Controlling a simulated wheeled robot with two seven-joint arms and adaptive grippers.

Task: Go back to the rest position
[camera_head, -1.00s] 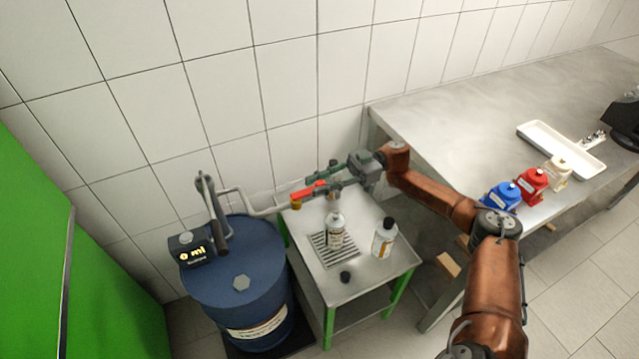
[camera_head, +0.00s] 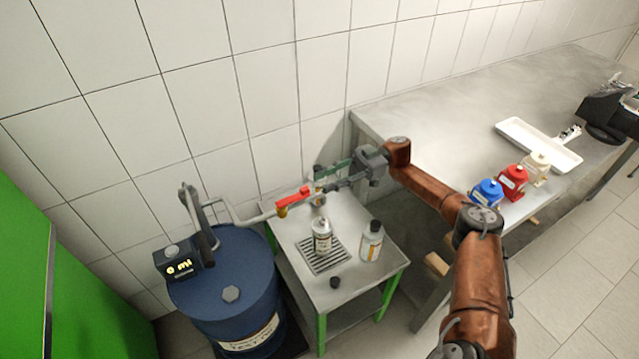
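My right gripper (camera_head: 320,183) is at the tap end of the pipe, just right of the red valve handle (camera_head: 293,198). Its two fingers look apart and empty, with the handle beyond their tips. My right arm reaches in from the lower right. My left gripper is not in view. Below the tap, an open-topped bottle (camera_head: 322,240) stands upright on the drain grate of the small steel table (camera_head: 298,238). A second bottle with a black cap (camera_head: 372,242) stands to its right. A loose black cap (camera_head: 335,283) lies in front.
A blue drum (camera_head: 225,272) with a pump display (camera_head: 178,263) stands at left, beside a green cabinet (camera_head: 22,250). A steel bench (camera_head: 440,120) at right holds blue, red and cream containers, a white tray (camera_head: 535,148) and a dark device (camera_head: 605,115).

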